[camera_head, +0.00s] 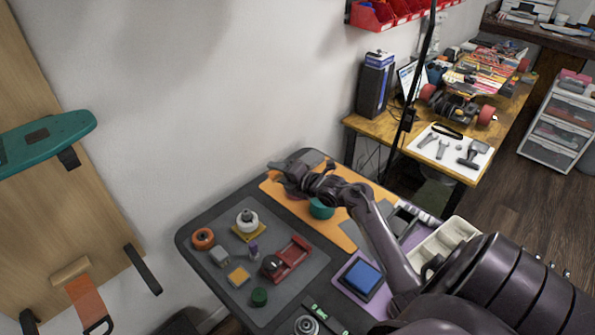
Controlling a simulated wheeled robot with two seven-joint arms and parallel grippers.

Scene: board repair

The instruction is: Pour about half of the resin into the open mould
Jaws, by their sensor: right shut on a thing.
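My right gripper (283,172) is at the far end of the dark worktop, over the orange mat (270,189). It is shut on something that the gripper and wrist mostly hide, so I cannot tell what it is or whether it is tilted. A grey shape (310,158) shows just behind the gripper. A teal round thing (321,209) stands under my right forearm, partly hidden. I cannot make out the resin or the open mould with certainty. My left gripper is not in view.
A blue block (363,277) and a cream tray (446,244) lie to the right.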

